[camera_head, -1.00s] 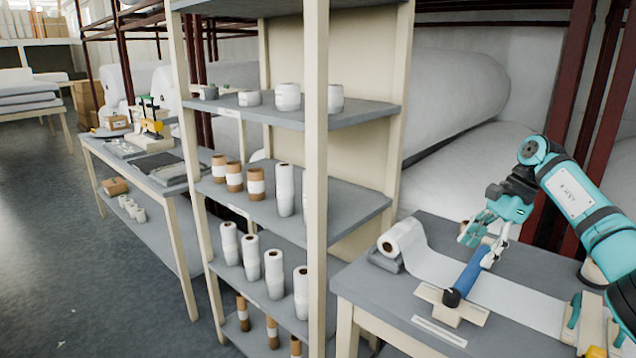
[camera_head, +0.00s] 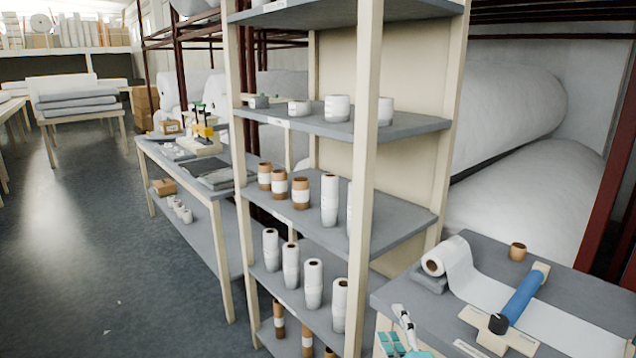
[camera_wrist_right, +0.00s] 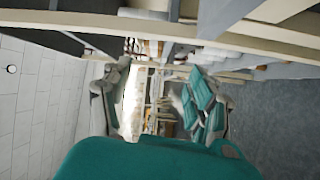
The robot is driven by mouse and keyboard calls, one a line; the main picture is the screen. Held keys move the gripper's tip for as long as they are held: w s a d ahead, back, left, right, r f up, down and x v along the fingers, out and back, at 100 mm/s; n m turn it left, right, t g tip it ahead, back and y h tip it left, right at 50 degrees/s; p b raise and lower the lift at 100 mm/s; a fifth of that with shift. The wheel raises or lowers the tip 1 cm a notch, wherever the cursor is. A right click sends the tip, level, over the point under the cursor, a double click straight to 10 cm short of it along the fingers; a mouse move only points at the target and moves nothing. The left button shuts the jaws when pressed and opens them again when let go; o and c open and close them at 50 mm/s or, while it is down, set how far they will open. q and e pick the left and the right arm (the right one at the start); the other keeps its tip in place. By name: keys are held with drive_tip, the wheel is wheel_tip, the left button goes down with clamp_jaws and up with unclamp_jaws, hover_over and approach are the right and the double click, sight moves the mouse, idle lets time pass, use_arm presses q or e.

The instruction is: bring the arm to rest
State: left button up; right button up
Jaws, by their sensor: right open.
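My right gripper (camera_head: 404,330) shows at the bottom edge of the head view, in front of the right-hand table's near left corner. Its grey fingers point up and it holds nothing that I can see. In the right wrist view the fingers (camera_wrist_right: 157,105) stand apart on both sides, with shelving and blurred background between them. The rest of my right arm is mostly below the head view's edge. My left gripper is in neither view.
The table (camera_head: 590,275) carries a white wadding roll (camera_head: 445,257), a blue roller (camera_head: 523,296) on a wooden stand and a brown core (camera_head: 517,251). A shelf rack (camera_head: 366,200) with several rolls stands close to the gripper. The floor (camera_head: 90,240) at left is clear.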

drive_tip(key=s+d+f+m+g+h, duration=0.45)
drive_tip(key=s+f+m+g, duration=0.25)
drive_tip(key=s+f+m, duration=0.6)
drive_tip(key=s+f+m+g+y, duration=0.15)
drive_tip(key=s+g, duration=0.25)
drive_tip(key=s, duration=0.6)
drive_tip(key=s+f+m+g, duration=0.2)
drive_tip(key=s+f+g, duration=0.15)
drive_tip(key=s, duration=0.75)
wheel_tip(320, 180, down, 24)
drive_tip(key=g, duration=0.1)
drive_tip(key=s+d+f+g, duration=0.1)
drive_tip(key=s+f, duration=0.8)
drive_tip(key=s+d+f, duration=0.2)
drive_tip(key=s+f, duration=0.7)
drive_tip(key=shift+d+n+g, duration=0.3)
drive_tip(key=shift+n+g, duration=0.05)
drive_tip(key=shift+n, duration=0.1)
